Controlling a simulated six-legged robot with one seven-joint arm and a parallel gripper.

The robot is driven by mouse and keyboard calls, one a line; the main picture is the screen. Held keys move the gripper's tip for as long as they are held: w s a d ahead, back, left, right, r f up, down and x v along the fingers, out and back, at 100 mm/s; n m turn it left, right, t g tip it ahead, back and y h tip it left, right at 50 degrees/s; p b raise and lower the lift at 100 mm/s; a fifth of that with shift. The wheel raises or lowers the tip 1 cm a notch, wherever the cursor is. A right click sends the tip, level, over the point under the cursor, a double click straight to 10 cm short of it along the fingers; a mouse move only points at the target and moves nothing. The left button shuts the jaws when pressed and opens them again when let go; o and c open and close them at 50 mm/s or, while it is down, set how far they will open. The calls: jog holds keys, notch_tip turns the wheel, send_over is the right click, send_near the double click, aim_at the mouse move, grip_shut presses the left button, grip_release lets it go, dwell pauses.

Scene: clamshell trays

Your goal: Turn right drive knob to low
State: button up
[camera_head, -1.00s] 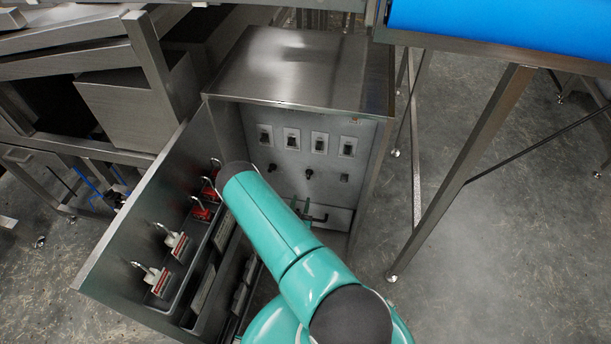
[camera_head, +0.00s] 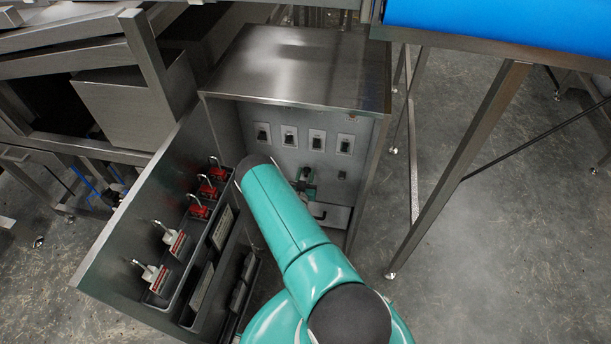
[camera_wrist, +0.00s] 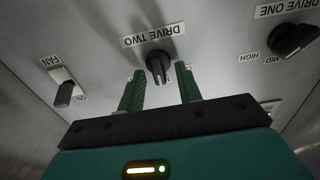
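The right drive knob (camera_wrist: 158,65) is black and sits under the "DRIVE TWO" label (camera_wrist: 153,34) in the wrist view, where the text is upside down. My gripper (camera_wrist: 160,74) is open, with one green finger on each side of the knob. I cannot tell whether the fingers touch it. The setting labels around this knob are mostly hidden by the fingers. In the head view my gripper (camera_head: 305,181) is at the panel inside the open cabinet and covers the knob. The "DRIVE ONE" knob (camera_wrist: 292,40) is at the right of the wrist view.
A "FAN" switch (camera_wrist: 64,91) is at the left in the wrist view. Several switches line the upper panel (camera_head: 290,137). The open cabinet door (camera_head: 120,255) carries red and white lockout tags at the left. A steel table leg (camera_head: 455,175) stands to the right.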

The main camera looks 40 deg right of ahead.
grip_shut()
jog(key=shift+n, duration=0.3)
jog(key=n, duration=0.9)
jog(key=shift+w+a+f, duration=0.2)
jog(key=shift+w+a, duration=0.05)
jog(key=shift+w, duration=0.05)
jog(key=shift+n, duration=0.3)
grip_release()
